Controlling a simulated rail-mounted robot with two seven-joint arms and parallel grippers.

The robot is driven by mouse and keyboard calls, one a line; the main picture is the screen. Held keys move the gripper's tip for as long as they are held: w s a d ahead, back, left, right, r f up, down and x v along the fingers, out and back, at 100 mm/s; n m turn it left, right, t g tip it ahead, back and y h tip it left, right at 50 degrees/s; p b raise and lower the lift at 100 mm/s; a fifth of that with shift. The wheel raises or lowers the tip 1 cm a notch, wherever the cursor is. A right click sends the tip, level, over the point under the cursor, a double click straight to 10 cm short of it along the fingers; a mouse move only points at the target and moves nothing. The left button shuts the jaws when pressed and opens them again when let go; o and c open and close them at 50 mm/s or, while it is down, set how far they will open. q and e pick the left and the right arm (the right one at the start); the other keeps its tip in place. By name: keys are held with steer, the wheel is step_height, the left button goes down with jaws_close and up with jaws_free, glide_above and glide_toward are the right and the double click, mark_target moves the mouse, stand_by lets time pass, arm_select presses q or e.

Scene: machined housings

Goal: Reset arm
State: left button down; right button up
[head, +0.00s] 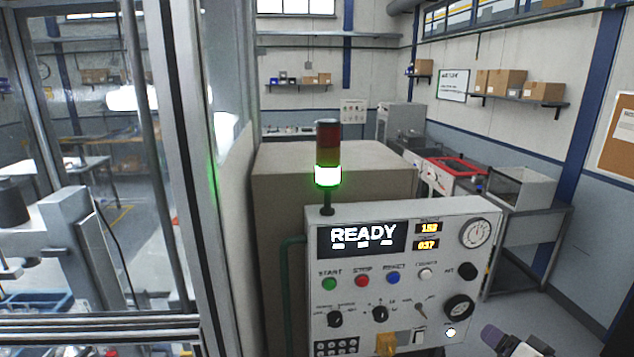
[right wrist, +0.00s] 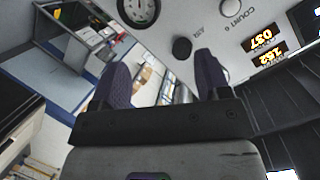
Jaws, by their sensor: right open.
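My right gripper (head: 497,340) shows at the bottom edge of the head view, just right of the control panel (head: 400,265) and apart from its buttons. In the right wrist view its two dark purple fingers (right wrist: 162,78) stand apart with nothing held between them. The panel's round gauge (right wrist: 139,10) and a black knob (right wrist: 182,48) show beyond the fingers. The panel display (head: 361,236) reads READY, and the green light of the stack lamp (head: 328,175) is lit. My left gripper is not in view.
A glazed machine enclosure with a metal frame post (head: 190,170) stands at the left. A large beige cabinet (head: 290,190) is behind the panel. A bench with a red-framed device (head: 455,172) stands at the back right.

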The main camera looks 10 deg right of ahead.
steer(key=s+a+f+n+g+h+p, duration=0.1)
steer(key=s+a+f+n+g+p, duration=0.2)
steer(key=s+a, duration=0.55)
steer(key=s+a+f+n+g+h, duration=0.1)
steer(key=s+a+f+n+g, duration=0.3)
steer(key=s+a, duration=0.45)
steer(key=s+a+f+n+g+p, duration=0.1)
steer(key=s+a+f+g, duration=0.1)
steer(key=s+f, duration=0.3)
steer(key=s+a+f+n+g+y+p, duration=0.1)
steer(key=s+f, duration=0.4)
steer(key=s, duration=0.9)
steer(key=shift+s+a+f+g+p, duration=0.2)
steer(key=shift+a+f+g+p, duration=0.3)
steer(key=shift+a, duration=0.4)
steer(key=shift+r, duration=0.1)
